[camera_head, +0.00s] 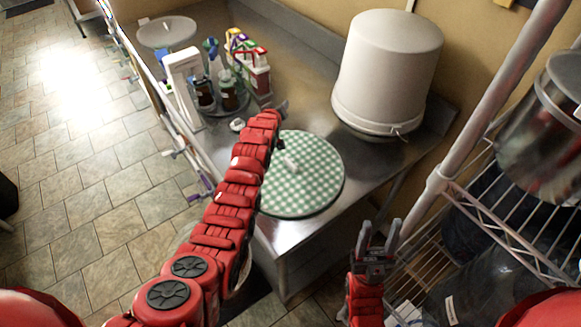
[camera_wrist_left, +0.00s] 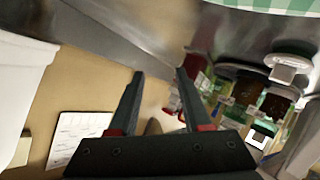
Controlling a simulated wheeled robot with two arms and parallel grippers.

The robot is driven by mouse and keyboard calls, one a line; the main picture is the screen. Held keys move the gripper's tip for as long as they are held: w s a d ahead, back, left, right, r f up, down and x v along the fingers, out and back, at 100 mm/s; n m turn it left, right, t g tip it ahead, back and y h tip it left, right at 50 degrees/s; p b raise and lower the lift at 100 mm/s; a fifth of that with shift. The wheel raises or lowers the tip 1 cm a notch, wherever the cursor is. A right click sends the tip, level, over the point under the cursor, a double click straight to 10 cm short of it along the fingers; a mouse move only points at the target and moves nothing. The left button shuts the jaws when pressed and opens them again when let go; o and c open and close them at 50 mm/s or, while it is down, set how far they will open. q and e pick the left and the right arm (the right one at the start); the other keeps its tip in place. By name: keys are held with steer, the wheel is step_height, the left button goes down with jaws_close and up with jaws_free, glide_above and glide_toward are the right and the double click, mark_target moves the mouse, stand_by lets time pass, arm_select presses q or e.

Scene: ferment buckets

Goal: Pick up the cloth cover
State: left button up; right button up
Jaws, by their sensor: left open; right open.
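The cloth cover (camera_head: 315,175) is a round, green-and-white checked piece lying flat on the metal counter, with a small pale knob or bunch near its middle. My left arm crosses over its left side and hides part of it. A strip of its edge shows at the top of the left wrist view (camera_wrist_left: 270,5). My left gripper (camera_wrist_left: 160,76) is open with nothing between its fingers; in the head view it is mostly hidden at the arm's far end, beyond the cover. My right gripper (camera_head: 381,230) is open and empty, low and right of the counter's front corner.
A white bucket (camera_head: 388,70) stands upside down at the back right of the counter. Several bottles and boxes (camera_head: 229,98) stand at the back left. A wire rack (camera_head: 510,235) with a metal pot (camera_head: 545,130) is on the right. Bare counter (camera_head: 300,85) lies between bottles and bucket.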

arm_select(q)
steer(key=s+d+r+n+g, duration=0.1)
steer(key=s+d+r+g, duration=0.15)
steer(key=g, duration=0.25)
step_height(320, 180, up, 9)
steer(key=n+g+y, duration=0.2)
steer(key=g, duration=0.6)
glide_above(290, 163)
steer(key=f+b, duration=0.8)
steer(key=shift+w+d+f, duration=0.1)
steer(key=shift+w+f, duration=0.1)
steer(key=shift+f, duration=0.15)
step_height(290, 163, down, 3)
steer(key=shift+r+p, duration=0.1)
steer(key=shift+p, duration=0.95)
steer(key=shift+f, duration=0.35)
steer(key=shift+s+f+p, duration=0.1)
steer(key=shift+f+p, duration=0.45)
steer(key=shift+f, duration=0.05)
steer(key=shift+f+p, duration=0.6)
steer(key=shift+f+b, duration=0.45)
steer(key=shift+f, duration=1.05)
jaws_close()
